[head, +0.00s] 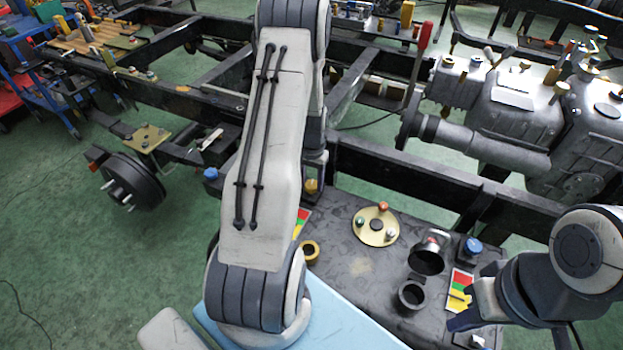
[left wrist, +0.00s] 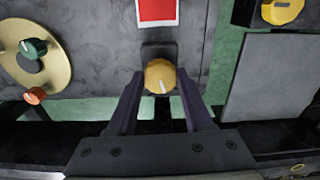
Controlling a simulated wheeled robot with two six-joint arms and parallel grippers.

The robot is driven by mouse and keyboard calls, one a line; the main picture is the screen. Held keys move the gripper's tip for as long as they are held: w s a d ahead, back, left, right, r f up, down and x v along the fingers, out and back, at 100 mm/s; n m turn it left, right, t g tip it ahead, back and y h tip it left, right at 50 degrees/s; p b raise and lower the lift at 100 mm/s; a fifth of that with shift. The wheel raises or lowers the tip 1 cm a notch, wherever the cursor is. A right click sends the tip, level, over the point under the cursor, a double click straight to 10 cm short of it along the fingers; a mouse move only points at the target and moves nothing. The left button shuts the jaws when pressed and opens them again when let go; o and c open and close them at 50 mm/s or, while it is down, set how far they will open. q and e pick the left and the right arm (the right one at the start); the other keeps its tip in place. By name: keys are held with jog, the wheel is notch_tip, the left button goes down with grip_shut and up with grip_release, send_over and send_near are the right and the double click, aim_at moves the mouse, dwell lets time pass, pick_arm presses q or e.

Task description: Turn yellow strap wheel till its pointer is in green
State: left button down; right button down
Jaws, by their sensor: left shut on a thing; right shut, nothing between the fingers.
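The yellow wheel (left wrist: 160,76) sits on a dark block and carries a white pointer mark aimed toward the bottom of the left wrist view. My left gripper (left wrist: 161,84) is shut on it, one dark finger on each side. In the head view the wheel (head: 311,187) shows small beside my left arm, which hides most of the gripper. A colored card (head: 303,222) lies near it, partly hidden by my arm; only its red part (left wrist: 157,10) shows in the left wrist view. My right gripper (head: 465,320) is shut and empty at the lower right, near another colored card.
Another yellow knob (left wrist: 283,10) is at the upper right of the wrist view. Black chassis rails (head: 440,180) run behind.

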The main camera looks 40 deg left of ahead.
aim_at(312, 184)
pick_arm(q)
jog(key=shift+m, duration=0.6)
jog(key=shift+c, duration=1.5)
grip_release()
notch_tip(312, 184, up, 11)
jog(key=p, duration=0.1)
jog(key=shift+f, duration=0.2)
